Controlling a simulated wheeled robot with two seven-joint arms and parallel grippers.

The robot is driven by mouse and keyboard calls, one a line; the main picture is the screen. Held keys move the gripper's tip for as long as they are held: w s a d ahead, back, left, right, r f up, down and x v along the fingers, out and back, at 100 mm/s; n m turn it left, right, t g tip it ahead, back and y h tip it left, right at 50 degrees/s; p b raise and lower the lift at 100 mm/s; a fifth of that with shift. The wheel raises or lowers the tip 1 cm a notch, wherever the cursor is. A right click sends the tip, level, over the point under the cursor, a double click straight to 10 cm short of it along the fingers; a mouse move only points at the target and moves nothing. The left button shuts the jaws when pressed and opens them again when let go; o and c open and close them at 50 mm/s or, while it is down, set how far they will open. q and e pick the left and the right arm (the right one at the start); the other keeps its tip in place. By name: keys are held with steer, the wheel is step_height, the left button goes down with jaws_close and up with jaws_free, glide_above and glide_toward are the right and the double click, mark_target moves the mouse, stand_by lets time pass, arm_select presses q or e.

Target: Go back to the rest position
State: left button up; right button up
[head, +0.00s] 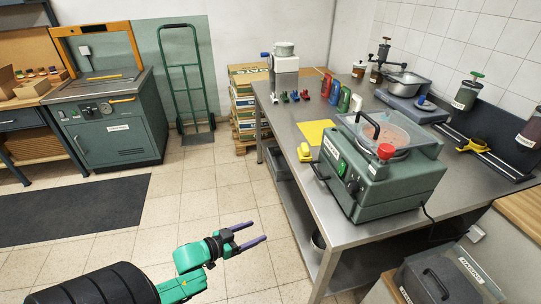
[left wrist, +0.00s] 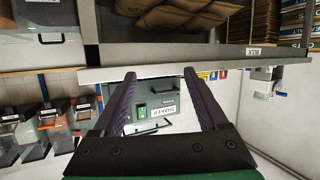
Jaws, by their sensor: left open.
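My left gripper (head: 246,235) reaches in from the lower left of the head view, over the tiled floor and left of the steel table (head: 292,146). Its two dark purple fingers are apart and nothing is between them. In the left wrist view the fingers of my left gripper (left wrist: 158,78) also stand apart and empty, with a green-grey machine (left wrist: 155,103) seen beyond them. My right gripper is in neither view.
The table carries a green machine with a clear lid (head: 400,190), a yellow sheet (head: 315,131) and jars. A hand truck (head: 187,85) and stacked boxes (head: 247,90) stand at the back. The floor (head: 205,185) left of the table is clear. A dark mat (head: 75,208) lies left.

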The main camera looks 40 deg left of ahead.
arm_select(q)
steer(key=s+a+f+n+g+y, duration=0.1)
steer(key=s+a+f+g+y, duration=0.15)
steer(key=s+f, duration=0.65)
steer(key=s+a+f+n+g+y, duration=0.15)
steer(key=s+f+g, duration=0.3)
steer(key=f, duration=0.95)
steer(key=s+d+f+g, duration=0.2)
steer(key=s+d+f, duration=0.1)
steer(key=s, duration=0.2)
steer(key=s+d+f+m+g, duration=0.1)
steer(key=s+d+f, duration=0.2)
steer(key=s, duration=0.3)
steer(key=s+d+f+m+g, duration=0.1)
steer(key=s+d+f+g, duration=0.1)
steer(key=s, duration=0.4)
steer(key=d+f, duration=0.1)
steer(key=d, duration=0.1)
steer(key=shift+d+f+g, duration=0.3)
steer(key=shift+f, duration=0.05)
steer(key=shift+w, duration=0.1)
